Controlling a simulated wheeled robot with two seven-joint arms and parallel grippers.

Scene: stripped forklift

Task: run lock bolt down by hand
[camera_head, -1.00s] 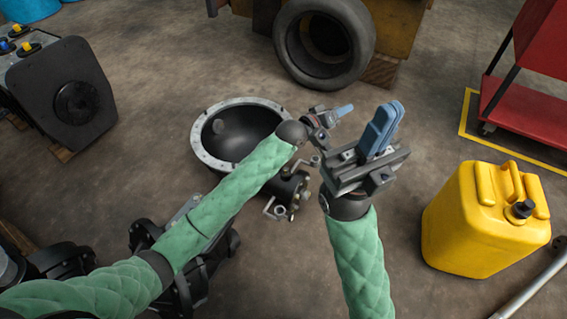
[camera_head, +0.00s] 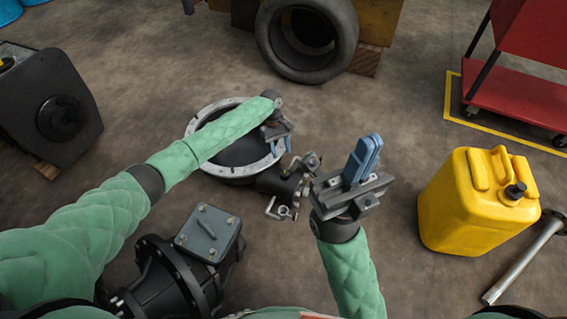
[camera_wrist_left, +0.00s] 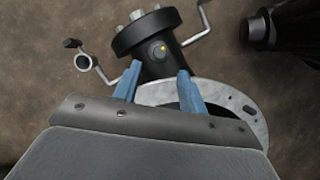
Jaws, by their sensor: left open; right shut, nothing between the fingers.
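A small round bolt head (camera_wrist_left: 158,50) with a yellow mark sits on the side of a black cylindrical part (camera_wrist_left: 146,34) in the left wrist view; I cannot tell for sure that it is the lock bolt. In the head view the black part (camera_head: 279,184) stands beside a round black housing. My left gripper (camera_head: 277,150) is open over the housing's rim. In the wrist view its blue fingertips (camera_wrist_left: 159,70) are spread just short of the bolt head, with nothing held. My right gripper (camera_head: 366,158) is shut and empty, to the right of the black part.
The housing's pale flange (camera_head: 196,124) lies below my left forearm. Bent rods (camera_wrist_left: 205,25) stick out from the black part. A yellow canister (camera_head: 455,215) stands at right, a tyre (camera_head: 307,40) at the back. A dark machine unit (camera_head: 180,275) is in front.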

